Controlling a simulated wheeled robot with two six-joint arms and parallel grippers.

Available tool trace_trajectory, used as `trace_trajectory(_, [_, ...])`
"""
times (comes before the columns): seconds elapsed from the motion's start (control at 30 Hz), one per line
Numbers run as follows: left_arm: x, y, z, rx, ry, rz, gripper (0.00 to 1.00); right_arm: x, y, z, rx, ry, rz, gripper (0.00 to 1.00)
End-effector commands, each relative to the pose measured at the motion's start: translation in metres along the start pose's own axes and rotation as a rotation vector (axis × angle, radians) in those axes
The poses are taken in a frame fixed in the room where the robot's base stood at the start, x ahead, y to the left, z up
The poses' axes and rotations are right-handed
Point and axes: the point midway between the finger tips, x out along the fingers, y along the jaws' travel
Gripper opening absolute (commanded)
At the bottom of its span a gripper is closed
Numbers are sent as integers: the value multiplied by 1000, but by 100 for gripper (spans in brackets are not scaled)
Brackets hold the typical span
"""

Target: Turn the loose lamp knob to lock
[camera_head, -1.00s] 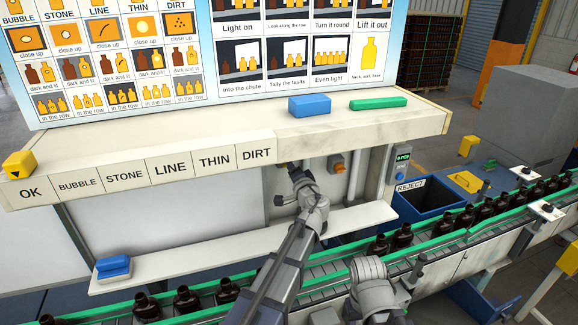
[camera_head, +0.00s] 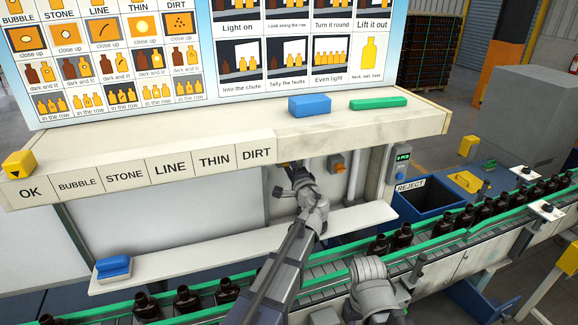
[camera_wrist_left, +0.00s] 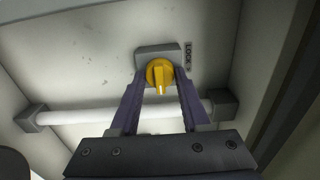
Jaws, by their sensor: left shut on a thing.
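The yellow lamp knob (camera_wrist_left: 160,73) sits on a grey block (camera_wrist_left: 158,50) on the underside of the overhead shelf, seen in the left wrist view. A "LOCK" label with an arrow (camera_wrist_left: 188,55) is just right of it. The knob's ridge points toward the wrist. My left gripper (camera_wrist_left: 160,80) is shut on the knob, one finger on each side. In the head view my left gripper (camera_head: 291,168) reaches under the shelf, its fingertips partly hidden by the shelf edge. My right arm shows at the bottom, its fingers out of sight.
A white lamp tube (camera_wrist_left: 120,111) runs beside the knob between two grey end brackets. Amber bottles (camera_head: 402,235) stand on the green-railed conveyor below. A white ledge (camera_head: 190,258) holds a blue block (camera_head: 113,267). A blue reject bin (camera_head: 430,205) is at right.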

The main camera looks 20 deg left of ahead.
Motion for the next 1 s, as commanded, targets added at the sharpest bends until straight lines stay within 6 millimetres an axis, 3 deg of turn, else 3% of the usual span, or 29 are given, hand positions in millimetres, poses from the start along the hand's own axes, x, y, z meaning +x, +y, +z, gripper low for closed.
trace_trajectory(0.23, [-1, 0, 0, 0, 1, 1, 0, 0, 0, 0, 0, 0, 0, 50])
trace_trajectory(0.27, [-1, 0, 0, 0, 1, 1, 50, 0, 0, 0, 0, 0, 0, 50])
trace_trajectory(0.5, [0, 0, 0, -1, 1, 0, 76, 0, 0, 0, 0, 0, 0, 50])
trace_trajectory(0.77, [-2, 0, 0, -1, 1, 0, 76, 0, 0, 0, 0, 0, 0, 50])
trace_trajectory(1.0, [-36, 0, 1, -1, 3, 0, 76, 0, 0, 0, 0, 0, 0, 50])
